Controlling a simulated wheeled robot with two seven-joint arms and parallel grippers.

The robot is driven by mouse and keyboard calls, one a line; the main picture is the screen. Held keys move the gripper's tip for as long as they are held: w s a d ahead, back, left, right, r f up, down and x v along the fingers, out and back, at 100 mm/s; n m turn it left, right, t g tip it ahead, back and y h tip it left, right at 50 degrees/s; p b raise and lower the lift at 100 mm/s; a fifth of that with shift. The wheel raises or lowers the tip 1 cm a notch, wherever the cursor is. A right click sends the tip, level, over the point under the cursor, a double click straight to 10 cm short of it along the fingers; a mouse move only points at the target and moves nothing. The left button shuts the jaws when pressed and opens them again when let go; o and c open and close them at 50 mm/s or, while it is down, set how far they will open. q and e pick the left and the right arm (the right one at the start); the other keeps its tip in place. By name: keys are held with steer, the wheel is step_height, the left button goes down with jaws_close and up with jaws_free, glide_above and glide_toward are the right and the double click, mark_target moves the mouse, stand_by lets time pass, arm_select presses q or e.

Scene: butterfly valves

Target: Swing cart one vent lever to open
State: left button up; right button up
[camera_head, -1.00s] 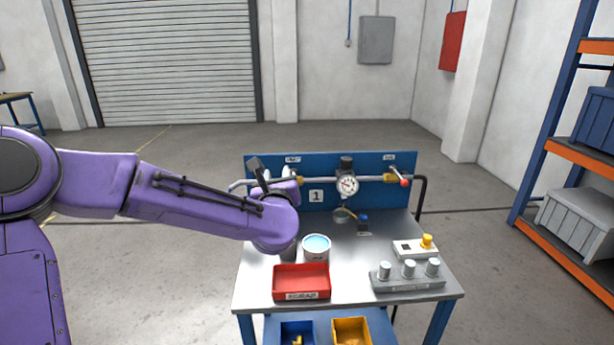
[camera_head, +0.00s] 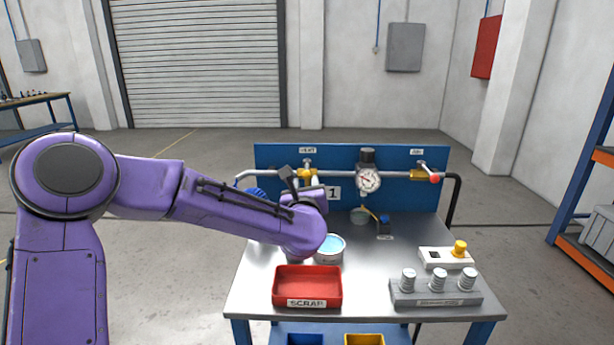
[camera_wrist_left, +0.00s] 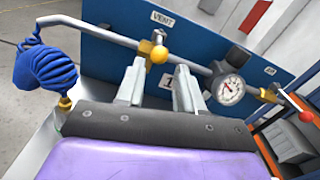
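Cart one (camera_head: 250,290) carries a blue back panel (camera_head: 405,160) with a "1" plate. The vent lever's yellow knob (camera_wrist_left: 158,54) shows under the VENT label (camera_wrist_left: 162,18) in the left wrist view, on the grey pipe. In the head view the yellow vent fitting (camera_head: 308,174) is partly hidden by my gripper. My left gripper (camera_wrist_left: 161,68) is open, its two pale fingers apart, with the knob in line with the gap. I cannot tell whether they touch it. In the head view the gripper (camera_head: 309,182) is at the vent. My right gripper is not in view.
A gauge (camera_head: 368,180) and a red-knobbed lever (camera_head: 435,178) sit right of the vent on the pipe. A blue coiled hose (camera_wrist_left: 45,68) hangs at left. A red scrap bin (camera_head: 307,286), a round tin (camera_head: 330,247) and a grey block with cylinders (camera_head: 436,292) stand on the cart top.

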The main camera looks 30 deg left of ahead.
mark_target(306, 169)
arm_select(q)
steer(key=p+x, duration=0.2)
steer(key=x, duration=0.6)
steer(key=shift+w+a, duration=0.1)
steer(key=shift+a, duration=0.15)
jaws_close()
